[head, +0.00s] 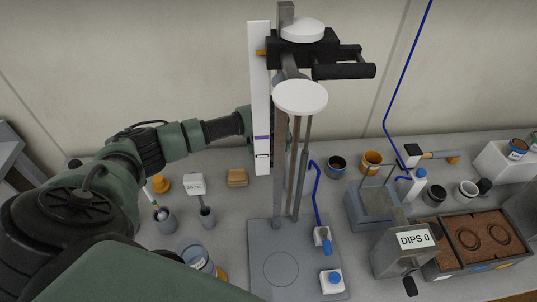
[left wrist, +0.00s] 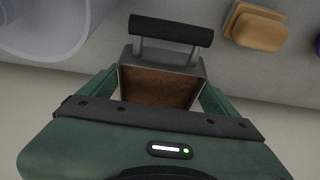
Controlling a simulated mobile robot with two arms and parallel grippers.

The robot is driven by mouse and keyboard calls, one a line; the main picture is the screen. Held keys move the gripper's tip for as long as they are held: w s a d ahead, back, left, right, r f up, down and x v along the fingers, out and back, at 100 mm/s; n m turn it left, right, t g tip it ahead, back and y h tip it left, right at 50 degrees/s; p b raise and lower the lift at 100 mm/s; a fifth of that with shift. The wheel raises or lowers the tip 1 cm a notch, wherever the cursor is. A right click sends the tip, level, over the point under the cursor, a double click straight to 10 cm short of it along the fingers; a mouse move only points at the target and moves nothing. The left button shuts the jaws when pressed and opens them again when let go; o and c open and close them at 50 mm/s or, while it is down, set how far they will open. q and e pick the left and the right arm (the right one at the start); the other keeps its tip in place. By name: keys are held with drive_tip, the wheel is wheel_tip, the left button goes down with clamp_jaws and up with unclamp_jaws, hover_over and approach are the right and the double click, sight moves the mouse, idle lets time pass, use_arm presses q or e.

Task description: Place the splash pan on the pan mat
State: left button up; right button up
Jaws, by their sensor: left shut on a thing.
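My left gripper (left wrist: 158,82) is shut on a grey metal pan (left wrist: 190,64). The pan has a black bar handle on two posts and a brown inner face, and I take it to be the splash pan. In the head view my left gripper (head: 246,121) is up beside the tall stand, mostly behind its white scale strip. The held pan is hidden there by the stand. No pan mat can be told for certain. A grey base plate (head: 312,262) with a thin circle outline lies under the stand. My right gripper is not in view.
The tall stand (head: 277,200) rises close to my left gripper. A tan sponge (head: 237,177), an orange weight (head: 161,184) and several cups lie at left. A box reading DIPS 0 (head: 390,262) and a soil tray (head: 443,268) stand at right. The bench between sponge and base plate is clear.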

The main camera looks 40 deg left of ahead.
sight(268, 157)
use_arm(q)
drive_tip(key=shift+f+p, duration=0.3)
drive_tip(key=shift+f, duration=1.95)
drive_tip(key=shift+f, duration=0.2)
drive_tip(key=o, duration=1.6)
drive_tip(key=shift+r, duration=0.1)
